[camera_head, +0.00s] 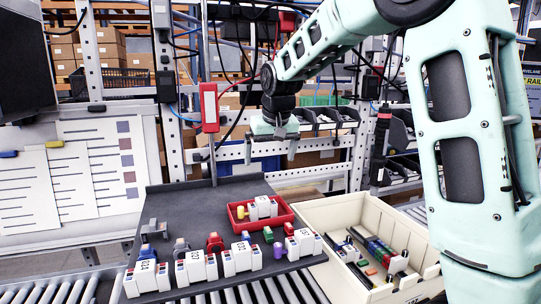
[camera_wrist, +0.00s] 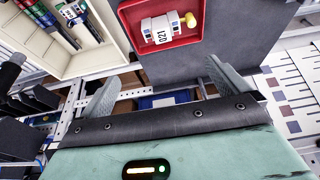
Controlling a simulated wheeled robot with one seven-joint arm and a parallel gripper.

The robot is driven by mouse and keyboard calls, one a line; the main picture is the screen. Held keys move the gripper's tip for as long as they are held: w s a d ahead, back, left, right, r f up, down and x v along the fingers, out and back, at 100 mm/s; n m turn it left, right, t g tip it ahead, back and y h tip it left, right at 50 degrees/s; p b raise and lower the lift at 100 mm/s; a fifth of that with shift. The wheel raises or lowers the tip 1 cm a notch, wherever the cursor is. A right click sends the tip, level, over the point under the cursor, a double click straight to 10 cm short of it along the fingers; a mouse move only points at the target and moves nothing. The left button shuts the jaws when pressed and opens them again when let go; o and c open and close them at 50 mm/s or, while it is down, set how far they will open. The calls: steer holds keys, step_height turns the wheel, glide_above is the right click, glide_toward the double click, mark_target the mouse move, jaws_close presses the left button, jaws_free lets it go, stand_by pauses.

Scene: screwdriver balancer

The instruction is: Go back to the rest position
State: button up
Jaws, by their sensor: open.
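My gripper (camera_head: 279,135) hangs from my pale green arm above the back edge of the dark work board, clear of the parts on it. In the wrist view my gripper (camera_wrist: 160,85) shows its two grey fingers spread wide with nothing between them. Its green housing fills the bottom of that view, with a lit strip on it. The screwdriver balancer of the scene appears as a red-labelled hanging unit (camera_head: 209,107) left of my gripper, apart from it.
The dark board (camera_head: 185,205) carries several white modules (camera_head: 195,266) and a red tray (camera_head: 240,226) holding white parts. A cream bin (camera_head: 335,212) with coloured parts stands right of it. A roller conveyor lies in front. Metal shelving (camera_head: 335,146) stands behind my gripper. A dark screwdriver-like tool (camera_head: 380,146) hangs right.

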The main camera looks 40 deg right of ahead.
stand_by(0.3)
steer(key=s+a+f+n+g+y, duration=0.1)
steer(key=s+a+f+n, duration=0.2)
steer(key=s+a, duration=0.55)
steer(key=s+a+f+n+g+y, duration=0.1)
steer(key=s+a+f+n, duration=0.3)
steer(key=a, duration=0.8)
steer(key=s+a+f+n+g, duration=0.1)
steer(key=s+a+f+n, duration=0.1)
steer(key=s, duration=0.8)
steer(key=s+a+f+n, duration=0.2)
steer(key=s+a+f, duration=0.2)
steer(key=s, duration=0.7)
steer(key=shift+a+f+g+b, duration=0.25)
steer(key=shift+a+g+b, duration=0.05)
steer(key=shift+g, duration=0.1)
